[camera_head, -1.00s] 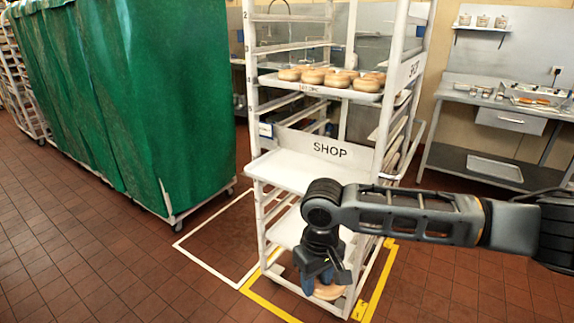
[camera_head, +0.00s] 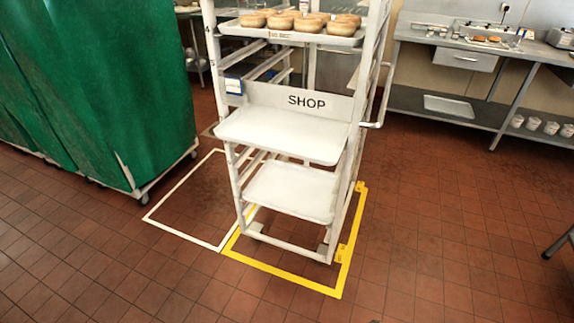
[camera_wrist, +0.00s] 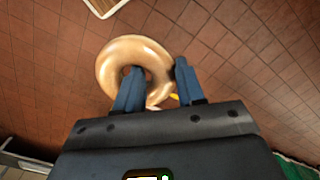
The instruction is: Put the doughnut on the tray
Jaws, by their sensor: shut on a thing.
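A glazed doughnut (camera_wrist: 112,66) is held in my gripper (camera_wrist: 155,80) in the wrist view. One blue finger passes into the doughnut's hole and the other lies against its outer right side. Red floor tiles show behind it. My gripper and this doughnut are out of the head view. In the head view, a white rack marked SHOP carries several trays. An empty white tray (camera_head: 280,138) sits at middle height, another empty tray (camera_head: 290,192) lies lower, and an upper tray (camera_head: 290,36) bears several doughnuts (camera_head: 310,24).
A green covered rack (camera_head: 90,90) stands at the left. A steel table (camera_head: 450,108) with a lower shelf is at the back right. Yellow floor tape (camera_head: 290,285) surrounds the rack's base. The tiled floor in front is clear.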

